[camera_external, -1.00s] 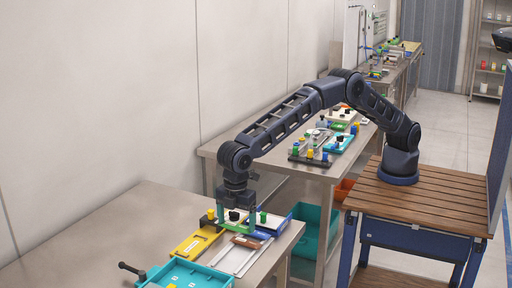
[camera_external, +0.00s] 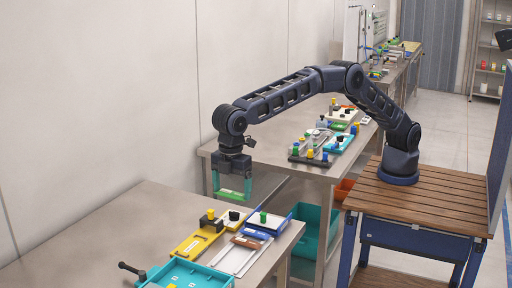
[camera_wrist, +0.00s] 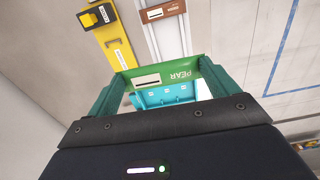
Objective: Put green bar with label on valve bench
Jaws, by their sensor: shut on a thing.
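My gripper (camera_external: 233,196) is shut on the green bar with label (camera_external: 230,194) and holds it in the air, above and behind the far edge of the near steel bench (camera_external: 110,222). A second steel bench (camera_external: 282,160) stands behind, towards my base. I cannot tell from the pictures which bench is the valve bench.
The near bench carries a yellow bar (camera_external: 189,246), a brown bar (camera_external: 246,242), pale rails (camera_external: 236,261), a teal tray (camera_external: 205,280) and a black lever (camera_external: 131,269). Its left part is clear. Several small fixtures crowd the second bench; its left end looks bare.

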